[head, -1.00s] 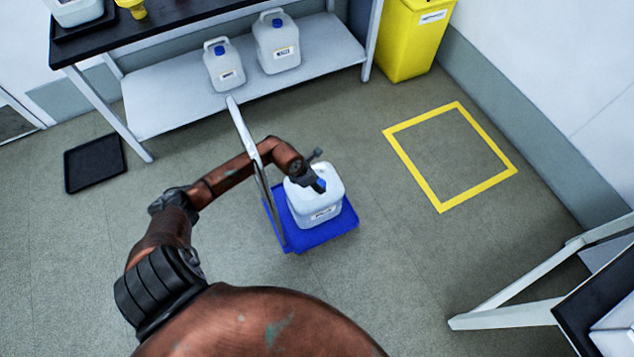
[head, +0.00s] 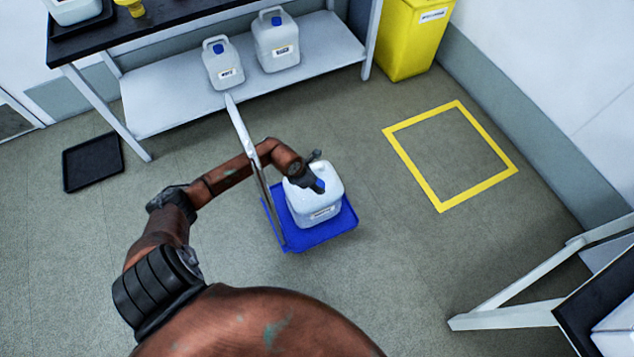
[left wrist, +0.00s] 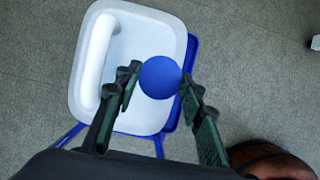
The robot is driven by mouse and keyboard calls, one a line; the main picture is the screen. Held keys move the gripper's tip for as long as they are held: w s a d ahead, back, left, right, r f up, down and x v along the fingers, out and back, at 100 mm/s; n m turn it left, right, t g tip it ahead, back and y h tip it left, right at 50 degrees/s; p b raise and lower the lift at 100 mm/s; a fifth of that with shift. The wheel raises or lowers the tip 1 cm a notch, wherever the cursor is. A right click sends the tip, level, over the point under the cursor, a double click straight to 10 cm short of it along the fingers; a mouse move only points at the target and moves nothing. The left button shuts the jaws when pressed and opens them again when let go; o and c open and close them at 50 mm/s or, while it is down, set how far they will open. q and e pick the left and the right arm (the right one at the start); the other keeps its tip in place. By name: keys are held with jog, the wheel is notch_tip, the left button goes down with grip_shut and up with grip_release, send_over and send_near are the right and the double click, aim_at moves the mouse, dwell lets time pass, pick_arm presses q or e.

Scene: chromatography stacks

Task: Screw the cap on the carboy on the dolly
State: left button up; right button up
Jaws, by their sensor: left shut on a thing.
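The white carboy (head: 318,205) stands upright on the blue dolly (head: 338,232) on the floor. In the left wrist view the carboy (left wrist: 140,50) shows its top and handle from above, with the dolly's blue edge (left wrist: 190,55) beside it. My left gripper (head: 314,184) points down at the carboy's top. In the left wrist view the left gripper (left wrist: 158,86) is shut on the round blue cap (left wrist: 160,77), one finger on each side. The cap hides the neck, so I cannot tell whether it is seated. My right gripper is not in view.
The dolly's pale upright handle (head: 240,125) rises close beside my left forearm. Two more capped carboys stand on the white shelf (head: 180,108). A black tray (head: 92,162) lies on the floor. A yellow floor square (head: 395,160) is empty. A yellow bin (head: 408,45) stands behind.

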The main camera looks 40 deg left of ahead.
pick_arm(q)
jog(key=shift+f, duration=0.65)
jog(key=shift+f+b, duration=0.25)
jog(key=shift+b, duration=0.15)
jog(key=o, duration=1)
jog(key=shift+c, duration=0.3)
